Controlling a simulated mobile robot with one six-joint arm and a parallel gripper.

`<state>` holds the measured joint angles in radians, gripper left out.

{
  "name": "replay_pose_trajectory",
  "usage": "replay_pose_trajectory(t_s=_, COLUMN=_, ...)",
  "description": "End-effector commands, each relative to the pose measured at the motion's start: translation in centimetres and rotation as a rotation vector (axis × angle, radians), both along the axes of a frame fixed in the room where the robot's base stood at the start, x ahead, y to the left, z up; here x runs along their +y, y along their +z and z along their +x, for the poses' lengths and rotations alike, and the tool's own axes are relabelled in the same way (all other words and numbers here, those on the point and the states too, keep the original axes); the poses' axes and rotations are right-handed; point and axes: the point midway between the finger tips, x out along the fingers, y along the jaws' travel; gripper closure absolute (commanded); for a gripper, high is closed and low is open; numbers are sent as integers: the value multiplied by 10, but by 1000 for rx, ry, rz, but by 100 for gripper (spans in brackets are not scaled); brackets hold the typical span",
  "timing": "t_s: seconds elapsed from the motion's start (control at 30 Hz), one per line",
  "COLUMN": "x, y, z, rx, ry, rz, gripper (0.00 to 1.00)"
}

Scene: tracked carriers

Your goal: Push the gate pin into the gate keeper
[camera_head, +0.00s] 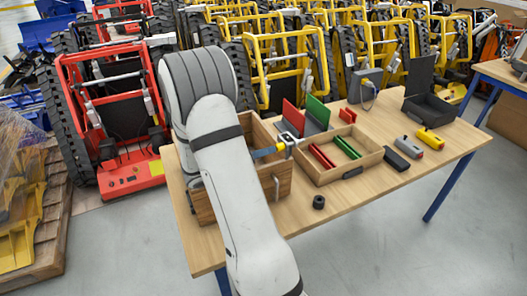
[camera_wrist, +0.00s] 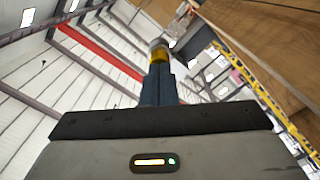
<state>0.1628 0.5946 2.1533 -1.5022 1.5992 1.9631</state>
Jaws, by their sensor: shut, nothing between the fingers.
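My gripper (camera_head: 278,148) is shut and empty at the top right edge of an open wooden box (camera_head: 208,207) on the table. In the wrist view its dark fingers with yellow tips (camera_wrist: 160,58) are together. A small grey metal piece (camera_head: 288,138), likely the gate pin, is right at the fingertips. It also shows as a grey round end (camera_wrist: 157,43) in the wrist view; I cannot tell whether the tips touch it. I cannot make out the gate keeper. My arm hides much of the box.
A wooden tray (camera_head: 317,180) with red and green strips stands right of the box. A black ring (camera_head: 319,202) lies in front. Black, grey and yellow blocks (camera_head: 430,138) lie to the right, near a black open case (camera_head: 432,108). Tracked carriers stand behind the table.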

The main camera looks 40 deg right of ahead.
Motion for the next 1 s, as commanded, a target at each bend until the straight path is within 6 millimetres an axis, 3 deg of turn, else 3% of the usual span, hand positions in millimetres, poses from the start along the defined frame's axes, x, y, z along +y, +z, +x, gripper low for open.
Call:
replay_pose_trajectory(t_s=0.7, x=-7, y=0, z=-2, rx=0, ry=0, rz=0, gripper=100)
replay_pose_trajectory(t_s=1.0, x=12, y=-1, z=4, rx=-3, ry=3, rz=-2, gripper=100)
